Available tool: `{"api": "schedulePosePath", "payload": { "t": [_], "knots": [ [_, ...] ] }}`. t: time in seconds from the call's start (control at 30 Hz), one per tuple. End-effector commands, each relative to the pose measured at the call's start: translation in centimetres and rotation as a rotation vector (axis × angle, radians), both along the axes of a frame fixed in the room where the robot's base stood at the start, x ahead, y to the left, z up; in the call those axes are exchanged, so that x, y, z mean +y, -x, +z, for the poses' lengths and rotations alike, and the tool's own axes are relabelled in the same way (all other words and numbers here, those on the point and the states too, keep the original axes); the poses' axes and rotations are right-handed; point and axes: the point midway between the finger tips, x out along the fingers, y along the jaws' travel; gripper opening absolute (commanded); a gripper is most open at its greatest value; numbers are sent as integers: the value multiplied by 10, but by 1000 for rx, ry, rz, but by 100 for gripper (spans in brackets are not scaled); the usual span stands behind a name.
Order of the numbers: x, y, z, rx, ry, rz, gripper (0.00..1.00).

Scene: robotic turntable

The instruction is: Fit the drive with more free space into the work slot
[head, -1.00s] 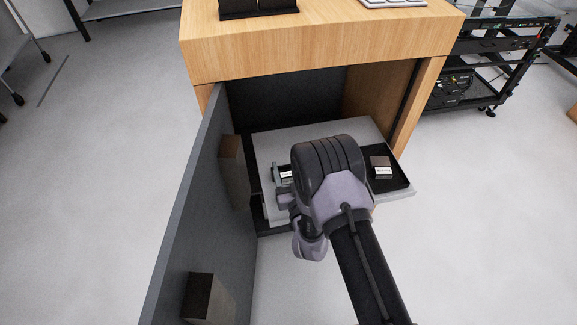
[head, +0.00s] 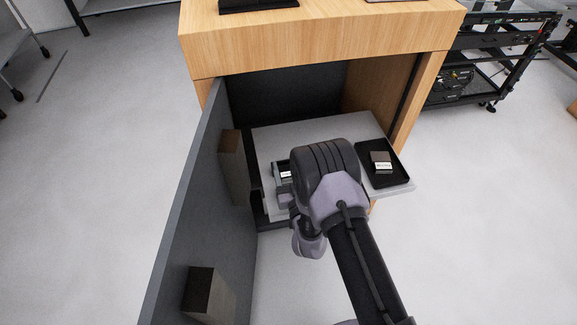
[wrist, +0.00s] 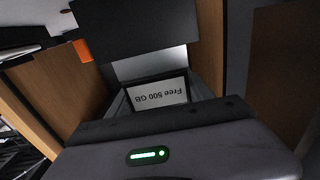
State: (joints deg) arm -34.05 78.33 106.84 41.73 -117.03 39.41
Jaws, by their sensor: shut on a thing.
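My gripper (wrist: 157,104) is shut on a drive (wrist: 160,92), whose white label reads "Free 500 GB" upside down in the wrist view. In the head view this drive (head: 285,174) shows just left of my wrist, low over the grey pull-out shelf inside the cabinet. My wrist hides most of the fingers there. A second, dark drive (head: 381,162) with a white label lies in a black tray (head: 399,179) on the shelf's right side. Its label is too small to read. I cannot make out the work slot; my arm covers the middle of the shelf.
The wooden cabinet (head: 320,45) overhangs the grey shelf (head: 290,133). An open grey door (head: 190,200) with brown blocks stands close on the left. A black equipment rack (head: 480,70) is at the back right. The floor to the right is clear.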

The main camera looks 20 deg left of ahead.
Motion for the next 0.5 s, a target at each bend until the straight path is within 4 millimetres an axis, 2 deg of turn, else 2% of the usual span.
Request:
{"api": "schedulePosePath", "payload": {
  "t": [0.5],
  "knots": [
    [0,0,-13,0,0,0,15]
  ]
}}
